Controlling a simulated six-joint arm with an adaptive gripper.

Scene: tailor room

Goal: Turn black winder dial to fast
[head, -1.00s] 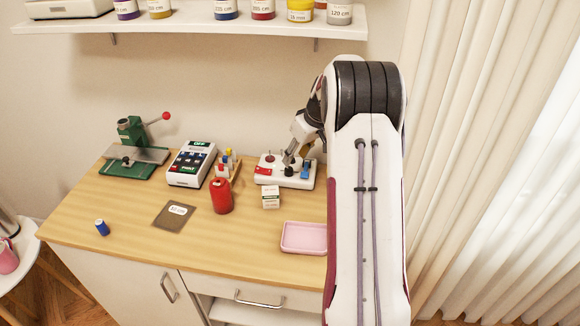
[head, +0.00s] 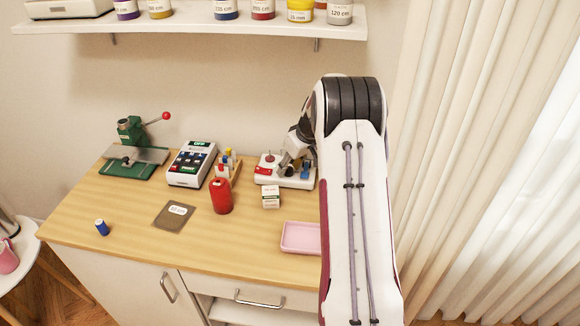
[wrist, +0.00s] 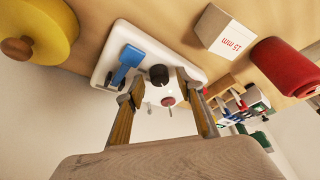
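The winder (head: 268,180) is a white box near the back right of the table; it also shows in the wrist view (wrist: 112,44). Its black dial (wrist: 159,75) is a short round knob in the wrist view, beside a blue lever (wrist: 126,62). My gripper (wrist: 159,86) is open, with one fingertip on each side of the dial in the picture; I cannot tell whether either touches it. In the head view my gripper (head: 289,163) is over the right part of the winder and hides the dial. The speed markings cannot be read.
A small white box (head: 270,197) labelled 15 mm and a pink tray (head: 301,237) lie in front of the winder. A red spool (head: 221,196) and a keypad device (head: 191,164) stand left. A yellow round thing (wrist: 42,25) is close by in the wrist view. The front left tabletop is mostly clear.

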